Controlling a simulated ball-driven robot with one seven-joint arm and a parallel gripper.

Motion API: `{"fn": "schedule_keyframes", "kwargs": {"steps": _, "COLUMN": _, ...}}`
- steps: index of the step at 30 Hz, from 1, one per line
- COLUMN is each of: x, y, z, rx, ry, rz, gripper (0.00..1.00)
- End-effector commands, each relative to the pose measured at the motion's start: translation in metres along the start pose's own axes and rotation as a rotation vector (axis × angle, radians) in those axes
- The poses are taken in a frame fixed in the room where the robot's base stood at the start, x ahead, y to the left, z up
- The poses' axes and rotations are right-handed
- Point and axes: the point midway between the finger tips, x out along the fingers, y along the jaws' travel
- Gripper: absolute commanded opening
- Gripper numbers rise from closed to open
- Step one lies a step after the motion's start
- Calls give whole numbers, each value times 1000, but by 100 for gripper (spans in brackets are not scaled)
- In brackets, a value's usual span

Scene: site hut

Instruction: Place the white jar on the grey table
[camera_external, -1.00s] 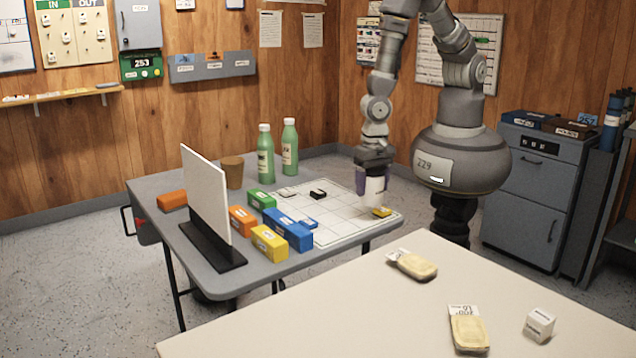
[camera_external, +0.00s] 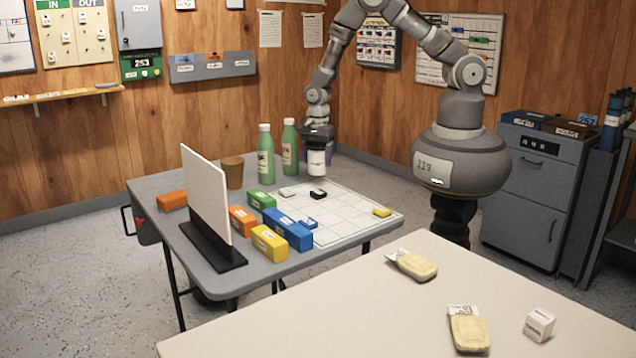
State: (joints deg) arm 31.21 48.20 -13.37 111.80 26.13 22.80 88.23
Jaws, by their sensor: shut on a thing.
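The white jar (camera_external: 316,163) hangs upright in my gripper (camera_external: 317,146), which is shut on it. The jar is over the back right part of the grey table (camera_external: 151,196), just right of two green bottles. Its base looks close to the tabletop; I cannot tell whether it touches. A white gridded sheet (camera_external: 345,222) covers the right part of the grey table, in front of the jar.
Green bottles (camera_external: 265,157) (camera_external: 289,147) stand close left of the jar, with a brown cup (camera_external: 232,172) beyond. Orange, green, yellow and blue blocks (camera_external: 287,229) and a white upright panel (camera_external: 206,193) occupy the left and front. A cream table (camera_external: 380,310) is nearest.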

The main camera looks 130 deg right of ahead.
Motion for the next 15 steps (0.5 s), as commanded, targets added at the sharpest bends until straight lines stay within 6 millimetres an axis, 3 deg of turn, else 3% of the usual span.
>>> {"fn": "schedule_keyframes", "kwargs": {"steps": 3, "x": 5, "y": -27, "z": 11, "rx": 0, "ry": 0, "rz": -3, "gripper": 27}}
{"fn": "schedule_keyframes", "kwargs": {"steps": 6, "x": 6, "y": -39, "z": 16, "rx": 0, "ry": 0, "rz": -2, "gripper": 27}}
{"fn": "schedule_keyframes", "kwargs": {"steps": 10, "x": 9, "y": -44, "z": 19, "rx": 0, "ry": 0, "rz": 1, "gripper": 27}}
{"fn": "schedule_keyframes", "kwargs": {"steps": 15, "x": 36, "y": -44, "z": 19, "rx": 0, "ry": 0, "rz": 1, "gripper": 27}}
